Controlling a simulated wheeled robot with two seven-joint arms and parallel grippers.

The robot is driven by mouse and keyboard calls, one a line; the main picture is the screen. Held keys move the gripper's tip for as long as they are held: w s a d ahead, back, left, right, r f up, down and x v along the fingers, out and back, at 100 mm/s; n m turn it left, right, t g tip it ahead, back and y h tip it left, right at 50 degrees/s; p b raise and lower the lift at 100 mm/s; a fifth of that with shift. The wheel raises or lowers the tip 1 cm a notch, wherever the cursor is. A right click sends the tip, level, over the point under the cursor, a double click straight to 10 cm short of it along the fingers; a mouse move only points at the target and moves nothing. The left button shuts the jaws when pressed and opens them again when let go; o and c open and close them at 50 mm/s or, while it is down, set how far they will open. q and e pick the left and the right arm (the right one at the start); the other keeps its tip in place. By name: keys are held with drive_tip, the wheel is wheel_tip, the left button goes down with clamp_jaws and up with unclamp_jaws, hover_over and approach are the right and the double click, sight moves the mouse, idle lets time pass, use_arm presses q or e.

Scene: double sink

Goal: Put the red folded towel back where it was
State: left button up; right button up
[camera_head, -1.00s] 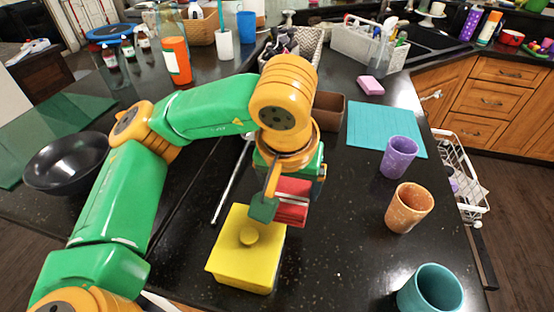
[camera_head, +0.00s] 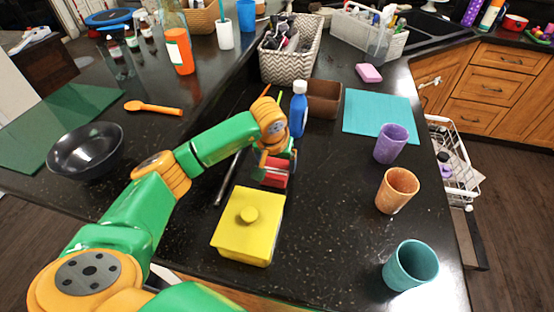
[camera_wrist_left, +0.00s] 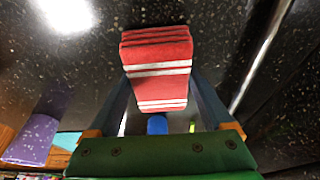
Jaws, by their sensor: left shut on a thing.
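The red folded towel (camera_head: 273,171) has white stripes and is between the fingers of my left gripper (camera_head: 271,168). In the left wrist view the towel (camera_wrist_left: 158,68) sits between both fingertips of the left gripper (camera_wrist_left: 158,88), with dark speckled counter behind it. In the head view it is just behind the yellow lidded box (camera_head: 248,228). I cannot tell whether the towel touches the counter. My right gripper is in neither view.
A blue bottle (camera_head: 298,109) and brown container (camera_head: 323,99) stand behind the gripper. Purple (camera_head: 391,143), orange (camera_head: 397,190) and teal (camera_head: 411,265) cups stand to the right, near a teal mat (camera_head: 381,112). A black bowl (camera_head: 86,151) is at left. Counter between box and cups is clear.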

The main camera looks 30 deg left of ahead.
use_arm(q)
drive_tip(key=shift+f, duration=0.2)
drive_tip(key=o, duration=1)
drive_tip(key=shift+a, duration=0.1)
drive_tip(key=shift+c, duration=0.2)
drive_tip(key=shift+r, duration=0.2)
drive_tip(key=shift+r, duration=0.25)
drive_tip(key=b+v, duration=0.1)
drive_tip(key=v, duration=1)
drive_tip(key=shift+r+b, duration=0.25)
drive_tip(key=shift+b, duration=0.05)
drive_tip(key=shift+s, duration=0.2)
